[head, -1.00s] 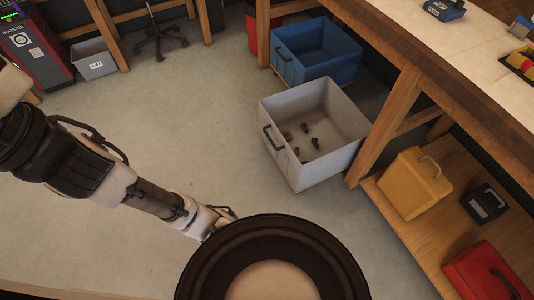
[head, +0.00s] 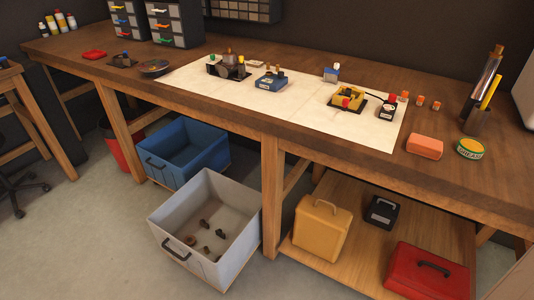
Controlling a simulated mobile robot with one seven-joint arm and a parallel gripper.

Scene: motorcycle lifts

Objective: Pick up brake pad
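I cannot make out for certain which thing is the brake pad. Several small dark and brown parts (head: 206,224) lie on the floor of the open grey bin (head: 239,243), too small to name. A dark holder with brown and black parts (head: 226,69) stands on the pale mat (head: 300,113) on the workbench (head: 225,112). A blue box (head: 270,79), a yellow item (head: 347,97) and a small red-topped bottle (head: 388,108) also stand on the mat. My gripper and arm are out of the view.
A blue bin (head: 186,155) stands behind the grey bin. An orange block (head: 425,146) and a grease tin (head: 471,148) sit at the bench's right. The lower shelf holds a yellow case (head: 322,230) and a red case (head: 428,272).

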